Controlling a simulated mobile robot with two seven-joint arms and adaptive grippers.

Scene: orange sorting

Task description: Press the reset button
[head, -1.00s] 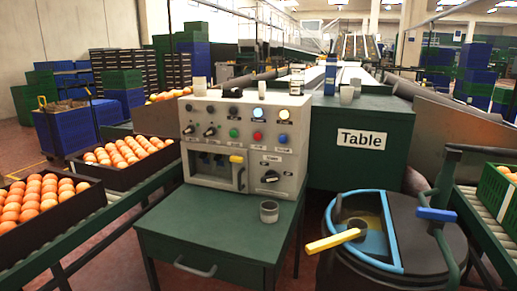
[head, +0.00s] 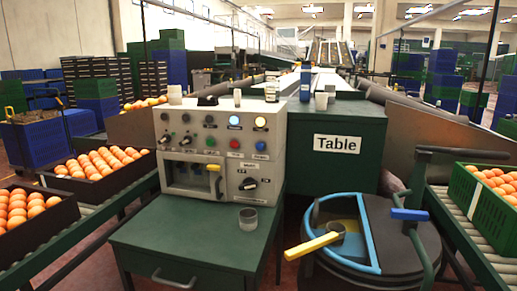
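A beige control panel (head: 170,125) stands on a green cabinet (head: 190,235) in the middle of the head view. Its upper row has dark knobs and two lit lamps, one blue (head: 234,121) and one pale yellow (head: 260,122). Below them are a green button (head: 210,141), a red button (head: 235,143) and a blue button (head: 260,145). The small labels are too blurred for me to tell which is reset. A yellow-handled lever (head: 213,168) and a black rotary knob (head: 248,184) sit lower on the panel. Neither of my grippers is in view.
A grey cup (head: 248,218) stands on the cabinet top before the panel. A black drum (head: 405,240) with a yellow-handled tool (head: 313,245) is at front right. Orange crates (head: 62,214) line the left conveyor. A green box labelled Table (head: 337,165) stands behind, right.

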